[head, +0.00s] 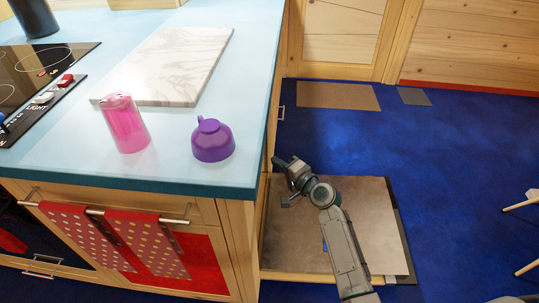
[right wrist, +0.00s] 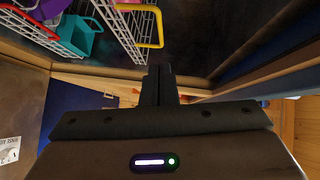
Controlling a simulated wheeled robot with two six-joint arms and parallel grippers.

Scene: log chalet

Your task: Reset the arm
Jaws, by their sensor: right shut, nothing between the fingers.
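My right arm comes in from the lower right in the head view. Its gripper (head: 281,164) is beside the counter's right side, over a low flat brownish panel. In the right wrist view the two dark fingers (right wrist: 160,74) are together, with nothing between them. My left gripper is not in view.
The light blue counter (head: 65,165) holds a pink translucent cup (head: 125,125), an upside-down purple cup (head: 212,140) and a marble board (head: 175,62). The brownish panel (head: 365,225) lies low beside it. Wire racks (right wrist: 112,25) show in the right wrist view. Blue floor is open farther right.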

